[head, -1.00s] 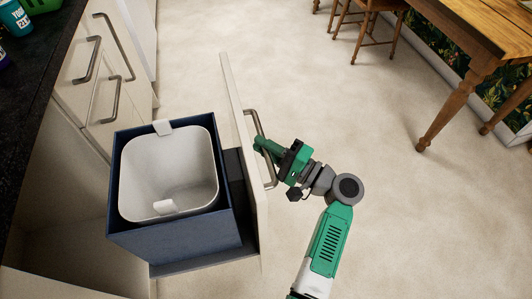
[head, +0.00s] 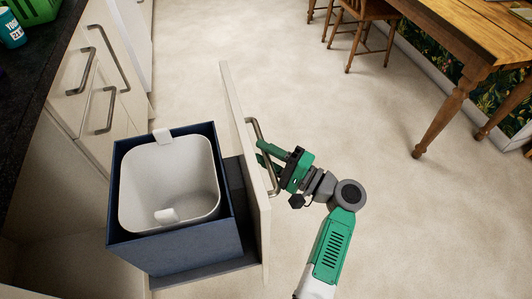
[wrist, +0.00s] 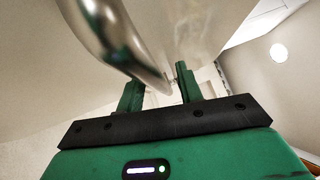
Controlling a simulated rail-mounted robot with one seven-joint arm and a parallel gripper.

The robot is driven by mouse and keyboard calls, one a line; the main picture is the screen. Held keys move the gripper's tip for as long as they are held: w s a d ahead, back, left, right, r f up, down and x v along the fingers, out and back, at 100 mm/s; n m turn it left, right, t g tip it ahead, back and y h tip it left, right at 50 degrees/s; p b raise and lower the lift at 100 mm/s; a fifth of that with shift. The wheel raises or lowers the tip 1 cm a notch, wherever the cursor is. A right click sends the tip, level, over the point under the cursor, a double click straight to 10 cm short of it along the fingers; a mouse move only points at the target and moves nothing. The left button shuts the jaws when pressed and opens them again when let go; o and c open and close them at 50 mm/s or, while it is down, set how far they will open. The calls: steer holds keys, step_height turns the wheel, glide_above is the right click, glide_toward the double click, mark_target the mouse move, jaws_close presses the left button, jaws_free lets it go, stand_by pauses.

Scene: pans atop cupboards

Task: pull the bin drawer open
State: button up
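The bin drawer is pulled out from the cupboard, with its pale front panel (head: 243,160) standing on edge in the head view. A white bin (head: 172,182) sits inside a dark blue box (head: 185,250) behind that panel. The grey bar handle (head: 262,155) is on the panel's outer face. My green gripper (head: 266,156) is at the handle's middle. In the wrist view, the handle (wrist: 112,38) runs down to my gripper's fingers (wrist: 160,88), which stand a narrow gap apart around it. The exact contact is partly hidden by the bar.
Closed cupboard fronts with bar handles (head: 108,112) are at the left under a dark worktop (head: 30,120). A wooden table (head: 475,60) and chairs (head: 365,25) stand at the upper right. The pale floor (head: 400,220) around my arm is clear.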

steer(key=p+v, duration=0.2)
steer(key=v, duration=0.5)
steer(key=shift+s+d, duration=0.2)
steer(key=shift+d, duration=0.15)
steer(key=shift+f, duration=0.1)
